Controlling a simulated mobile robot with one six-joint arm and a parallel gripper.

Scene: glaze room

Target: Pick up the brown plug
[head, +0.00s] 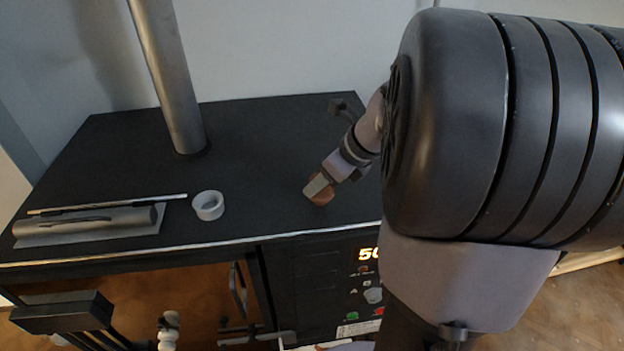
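The brown plug (323,198) is on or just above the black top of the kiln-like unit, near its front edge, in the middle of the head view. My gripper (317,187) reaches down to it from the upper right. One pale grey finger lies across the plug and hides part of it. The other finger is not clearly visible, so I cannot tell whether the gripper is closed on the plug or only around it.
A small white ring (208,205) stands left of the plug. A metal pipe (167,80) rises from the black top (255,140). The top between pipe and plug is clear.

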